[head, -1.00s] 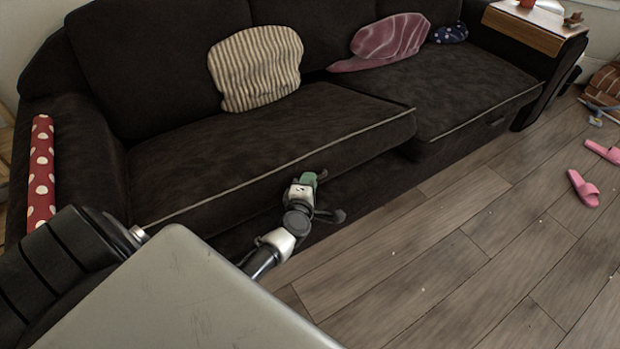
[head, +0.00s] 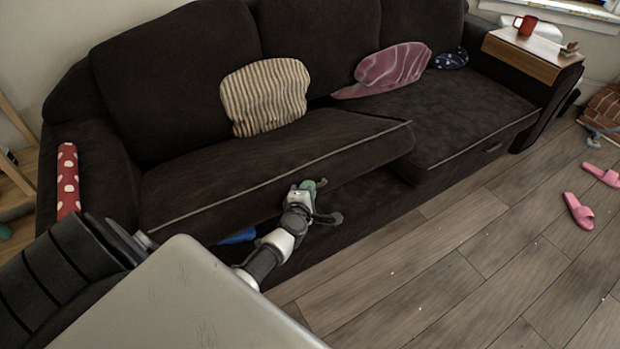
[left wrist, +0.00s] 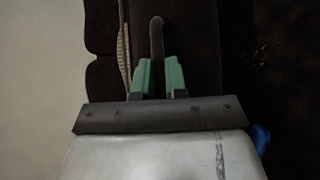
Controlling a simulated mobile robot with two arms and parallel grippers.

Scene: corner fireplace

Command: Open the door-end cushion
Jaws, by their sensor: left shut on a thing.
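The dark left seat cushion (head: 250,160) of the sofa is tilted, its front edge raised above the sofa base. My left gripper (head: 312,190) is at the middle of that front edge. In the left wrist view the green fingers (left wrist: 160,78) are shut on a dark handle (left wrist: 157,40) of the cushion. The right seat cushion (head: 455,108) lies flat and has a handle (head: 492,147) on its front. I cannot tell from the frames which end is the door end. My right gripper is not in view.
A striped pillow (head: 264,97) rests on the raised cushion. A blue thing (head: 238,236) shows in the gap beneath it. A pink pillow (head: 392,70) lies to the right. Pink slippers (head: 579,211) lie on the floor at right. The floor in front is otherwise mostly clear.

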